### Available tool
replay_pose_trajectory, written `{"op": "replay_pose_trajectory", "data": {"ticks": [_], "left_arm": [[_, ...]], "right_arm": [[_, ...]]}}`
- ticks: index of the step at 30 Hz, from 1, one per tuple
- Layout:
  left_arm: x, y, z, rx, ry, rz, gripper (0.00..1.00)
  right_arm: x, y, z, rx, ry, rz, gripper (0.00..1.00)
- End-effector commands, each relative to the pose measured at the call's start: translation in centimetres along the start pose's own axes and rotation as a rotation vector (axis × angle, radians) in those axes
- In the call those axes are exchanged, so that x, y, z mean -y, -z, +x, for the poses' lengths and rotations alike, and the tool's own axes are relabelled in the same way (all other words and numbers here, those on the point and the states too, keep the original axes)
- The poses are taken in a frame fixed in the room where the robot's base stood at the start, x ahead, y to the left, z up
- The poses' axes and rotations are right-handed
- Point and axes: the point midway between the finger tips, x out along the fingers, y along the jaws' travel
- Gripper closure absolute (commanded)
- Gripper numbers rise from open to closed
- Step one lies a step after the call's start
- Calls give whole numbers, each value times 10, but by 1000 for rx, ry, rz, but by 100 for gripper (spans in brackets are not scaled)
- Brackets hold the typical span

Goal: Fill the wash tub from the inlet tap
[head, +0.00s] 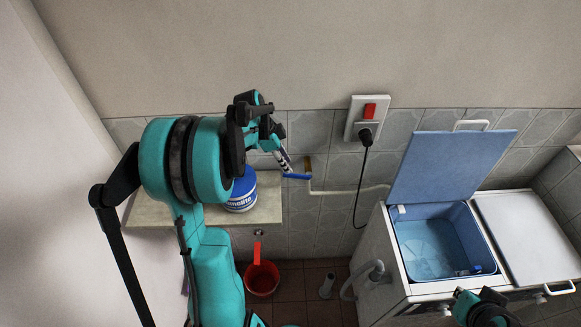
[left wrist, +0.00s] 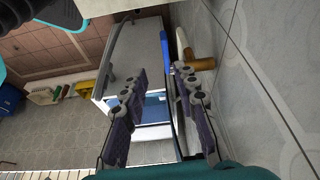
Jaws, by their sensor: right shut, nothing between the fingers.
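The inlet tap is a brass fitting (head: 308,166) on the tiled wall with a blue lever (head: 297,176) pointing left. In the left wrist view, the brass body (left wrist: 199,64) and the blue lever (left wrist: 169,70) show by the right-hand finger. My left gripper (head: 282,158) is beside the lever; its fingers (left wrist: 162,84) are apart with nothing clearly held. The wash tub (head: 430,243) is the blue basin in the white machine, under a raised blue lid (head: 448,163). My right gripper (head: 487,307) is shut, low in front of the machine.
A white pipe (head: 345,191) runs from the tap toward the machine. A socket with a black plug (head: 366,133) is above it. A blue-and-white tub (head: 241,192) stands on a ledge behind my left arm. A red dipper (head: 261,277) and a grey drain hose (head: 357,277) are low down.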

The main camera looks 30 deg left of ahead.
Motion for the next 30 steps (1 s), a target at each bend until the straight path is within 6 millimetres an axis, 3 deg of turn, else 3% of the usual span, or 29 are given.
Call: {"op": "replay_pose_trajectory", "data": {"ticks": [7, 15, 21, 30], "left_arm": [[15, -14, 12, -22, -27, 66, 71], [13, -13, 56, -21, -26, 67, 71], [13, -13, 78, -21, -25, 65, 71], [12, -12, 82, -20, -25, 64, 71]], "right_arm": [[0, 3, -4, 0, 0, 0, 100], [0, -2, 2, 0, 0, 0, 100], [0, -4, 5, 0, 0, 0, 100], [0, -3, 5, 0, 0, 0, 100]]}}
